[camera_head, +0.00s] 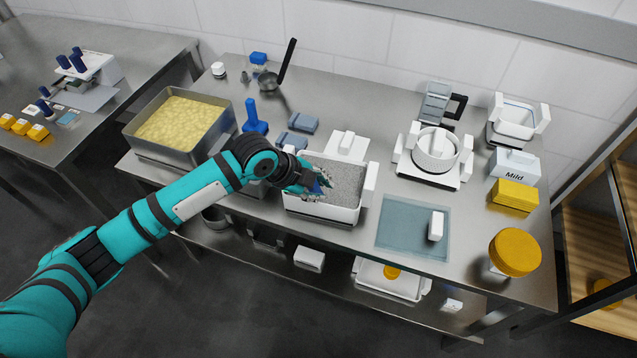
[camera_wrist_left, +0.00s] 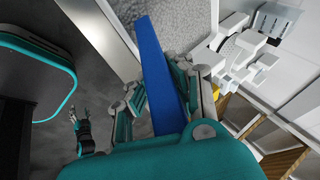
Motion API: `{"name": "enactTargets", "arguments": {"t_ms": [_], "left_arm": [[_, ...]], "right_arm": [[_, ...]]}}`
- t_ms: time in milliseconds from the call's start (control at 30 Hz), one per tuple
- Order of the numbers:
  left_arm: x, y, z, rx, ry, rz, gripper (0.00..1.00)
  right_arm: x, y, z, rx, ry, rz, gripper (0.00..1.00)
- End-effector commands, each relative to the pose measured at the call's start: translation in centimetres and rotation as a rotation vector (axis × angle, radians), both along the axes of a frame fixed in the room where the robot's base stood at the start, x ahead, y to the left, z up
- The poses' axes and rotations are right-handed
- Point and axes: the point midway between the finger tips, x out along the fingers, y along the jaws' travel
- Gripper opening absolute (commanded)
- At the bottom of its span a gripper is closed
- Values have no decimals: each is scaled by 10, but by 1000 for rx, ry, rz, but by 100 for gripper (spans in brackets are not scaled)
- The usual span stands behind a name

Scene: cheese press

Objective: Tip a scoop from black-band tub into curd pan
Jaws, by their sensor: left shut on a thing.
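The white tub (camera_head: 322,212) with grey granular contents stands at the front middle of the steel table; I cannot make out a black band on it. My left gripper (camera_head: 318,186) is over this tub, shut on a blue scoop (camera_head: 322,190). Its long blue handle (camera_wrist_left: 160,75) lies between the fingers in the left wrist view; the scoop's bowl and load are not clear. The steel curd pan (camera_head: 150,147), full of yellow curds, stands at the table's left end. My right gripper (camera_wrist_left: 75,114) shows small in the left wrist view, its jaws unclear.
A black-handled ladle (camera_head: 270,82) is behind. Right of the tub are a blue-grey mat (camera_head: 405,232), a white press mould (camera_head: 436,152) and a yellow-lidded jar (camera_head: 515,252).

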Motion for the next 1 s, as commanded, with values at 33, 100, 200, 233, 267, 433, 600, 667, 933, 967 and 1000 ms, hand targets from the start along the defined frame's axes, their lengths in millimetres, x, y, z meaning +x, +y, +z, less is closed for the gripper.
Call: {"name": "enactTargets", "arguments": {"t_ms": [33,100,200,233,267,433,600,667,933,967,1000], "left_arm": [[0,0,-3,-1,-2,-1,0],[1,-1,-5,-2,-3,0,0],[1,-1,-7,-2,-3,0,0],[1,-1,-7,-2,-3,0,0],[1,-1,-7,-2,-3,0,0],[1,-1,-7,-3,-3,0,0],[1,-1,-7,-3,-3,0,0],[1,-1,-8,-3,-3,0,0],[1,-1,-15,-3,-3,0,0],[1,-1,-15,-3,-3,0,0],[1,-1,-16,-3,-3,0,0]], "right_arm": [[0,-2,-3,-2,1,1,56],[0,-4,-4,-5,1,1,56],[0,-6,-4,-7,0,-1,56],[0,-6,-5,-7,0,-1,56],[0,-7,-5,-8,1,-1,56],[0,-7,-4,-9,1,-3,56],[0,-7,-4,-9,1,-3,56],[0,-7,-5,-9,1,-3,56],[0,-7,-7,-8,1,-3,56],[0,-7,-7,-8,1,-3,56],[0,-7,-7,-8,0,-3,56]]}}
